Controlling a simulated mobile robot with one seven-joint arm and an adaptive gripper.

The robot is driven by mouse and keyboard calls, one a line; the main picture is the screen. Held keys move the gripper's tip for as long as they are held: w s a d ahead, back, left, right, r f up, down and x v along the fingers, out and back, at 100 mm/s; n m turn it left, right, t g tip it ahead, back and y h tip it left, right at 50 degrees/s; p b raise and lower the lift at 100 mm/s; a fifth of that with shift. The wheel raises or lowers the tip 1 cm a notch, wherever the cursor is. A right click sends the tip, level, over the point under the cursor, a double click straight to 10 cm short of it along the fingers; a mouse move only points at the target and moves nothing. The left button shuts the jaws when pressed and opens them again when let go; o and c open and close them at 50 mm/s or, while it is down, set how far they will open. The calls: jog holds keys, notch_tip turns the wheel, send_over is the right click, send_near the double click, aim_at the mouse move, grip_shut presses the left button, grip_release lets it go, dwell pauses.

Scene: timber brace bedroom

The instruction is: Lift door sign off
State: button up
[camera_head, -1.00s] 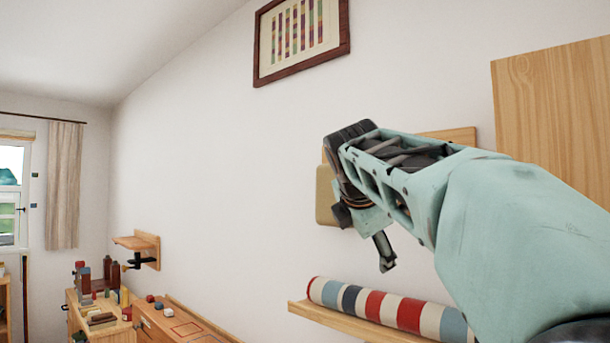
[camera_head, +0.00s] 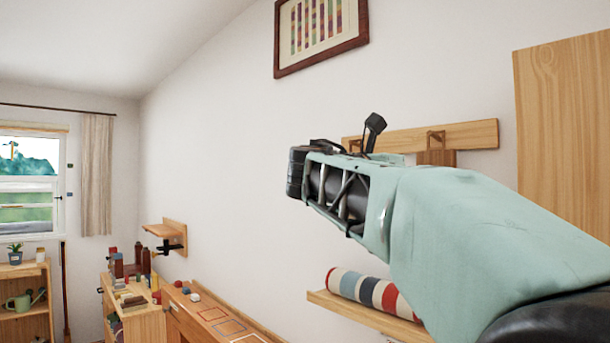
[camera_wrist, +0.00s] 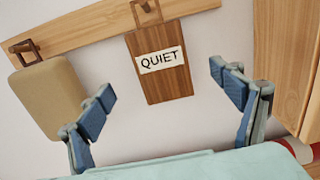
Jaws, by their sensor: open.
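The door sign (camera_wrist: 158,88), a brown wooden plaque with a white QUIET label, hangs from a peg on the wall rail. It shows between my open fingers in the wrist view. In the head view only the sign's top (camera_head: 437,158) shows above my arm; the rest is hidden. My gripper (camera_wrist: 165,98) is open and empty, one blue-padded finger to each side of the sign, apart from it. In the head view my gripper (camera_head: 372,128) is in front of the rail's left part, with one dark finger pointing up.
The wooden peg rail (camera_head: 480,135) also holds a tan padded object (camera_wrist: 50,95) left of the sign. A wooden cabinet (camera_head: 570,140) stands close at the right. A striped roll (camera_head: 370,290) lies on a shelf (camera_head: 340,307) below. A framed picture (camera_head: 322,35) hangs above.

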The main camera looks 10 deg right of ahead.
jog(key=p+x, duration=0.1)
jog(key=x, duration=0.8)
jog(key=shift+w+d+p, duration=0.15)
jog(key=shift+d+p, duration=0.05)
jog(key=shift+p, duration=0.2)
jog(key=c, duration=1.3)
jog(key=shift+r, duration=0.2)
jog(key=shift+r+p, duration=0.45)
jog(key=shift+p, duration=0.3)
jog(key=shift+r+b+v, duration=0.2)
jog(key=shift+v, duration=1.3)
jog(key=shift+r+b+v, duration=0.15)
jog(key=shift+v, duration=1.35)
jog(key=shift+r+b+v, duration=0.2)
jog(key=shift+v, duration=1.3)
